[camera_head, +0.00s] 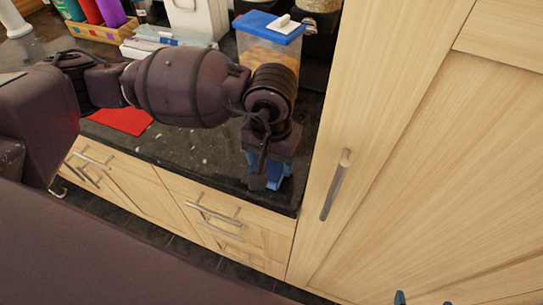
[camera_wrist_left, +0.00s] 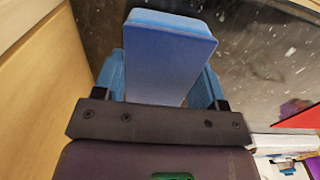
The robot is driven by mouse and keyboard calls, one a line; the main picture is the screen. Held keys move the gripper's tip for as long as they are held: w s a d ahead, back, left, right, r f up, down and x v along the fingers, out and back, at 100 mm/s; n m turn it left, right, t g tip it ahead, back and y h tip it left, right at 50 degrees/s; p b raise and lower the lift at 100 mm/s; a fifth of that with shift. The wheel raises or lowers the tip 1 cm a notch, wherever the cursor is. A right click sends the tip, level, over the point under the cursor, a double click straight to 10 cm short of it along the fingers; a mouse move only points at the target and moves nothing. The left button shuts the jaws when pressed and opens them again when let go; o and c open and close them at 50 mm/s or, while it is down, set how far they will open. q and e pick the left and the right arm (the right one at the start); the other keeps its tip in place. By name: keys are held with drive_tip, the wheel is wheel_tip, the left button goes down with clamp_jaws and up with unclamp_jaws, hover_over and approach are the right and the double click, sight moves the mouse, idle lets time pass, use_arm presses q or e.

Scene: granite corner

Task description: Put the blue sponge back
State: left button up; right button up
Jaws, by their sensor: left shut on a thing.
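My left gripper (camera_head: 266,181) is over the front edge of the dark counter, close to the tall wooden cabinet. In the left wrist view the blue sponge (camera_wrist_left: 168,62) is between the blue fingers of this gripper (camera_wrist_left: 165,85), which are shut on it. The sponge sticks out past the fingers above the counter. In the head view the wrist and fingers largely hide the sponge, and I cannot tell its colour from theirs. Two blue fingertips of my right gripper (camera_head: 423,299) show apart at the bottom edge, with nothing seen between them.
The speckled dark counter (camera_head: 190,145) is bare around the gripper. A clear container with a blue lid (camera_head: 268,23) stands behind the arm. A red sheet (camera_head: 122,121) lies to the left. The tall cabinet (camera_head: 390,130) with a metal handle bounds the right; drawers (camera_head: 225,205) lie below.

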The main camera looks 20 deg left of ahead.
use_arm(q)
drive_tip(key=shift+f, duration=0.2)
drive_tip(key=o, duration=0.9)
drive_tip(key=shift+c, duration=0.2)
drive_tip(key=shift+r, duration=0.1)
drive_tip(key=shift+r, duration=0.2)
wheel_tip(320, 180, up, 12)
drive_tip(key=shift+p, duration=0.4)
drive_tip(key=shift+f, duration=0.1)
